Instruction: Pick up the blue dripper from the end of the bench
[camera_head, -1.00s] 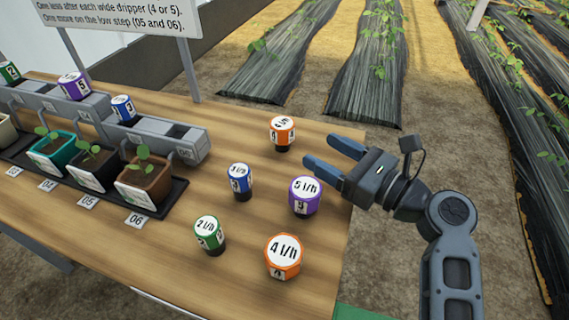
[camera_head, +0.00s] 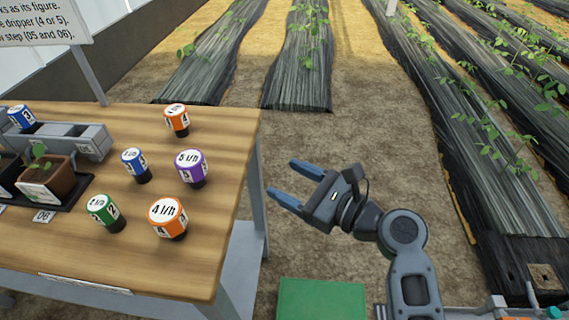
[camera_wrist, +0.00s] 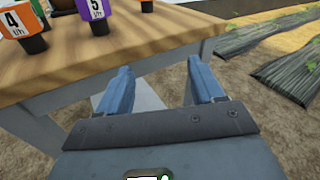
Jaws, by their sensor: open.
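The blue dripper (camera_head: 135,165), with a white top and a black base, stands upright on the bench (camera_head: 225,150), left of the purple dripper. Another blue dripper (camera_head: 22,117) sits in the grey rack at the far left. My gripper (camera_head: 279,181) is open and empty, off the right end of the bench with clear space between. In the wrist view my two blue fingers (camera_wrist: 156,90) are apart with only the bench end and ground beyond; the loose blue dripper is not seen there.
Around the blue dripper stand a purple dripper (camera_head: 191,168), a green dripper (camera_head: 104,212), and orange drippers at the front (camera_head: 168,218) and back (camera_head: 177,120). The rack (camera_head: 85,141) and a potted seedling (camera_head: 45,180) are left. A sign (camera_head: 45,22) stands behind.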

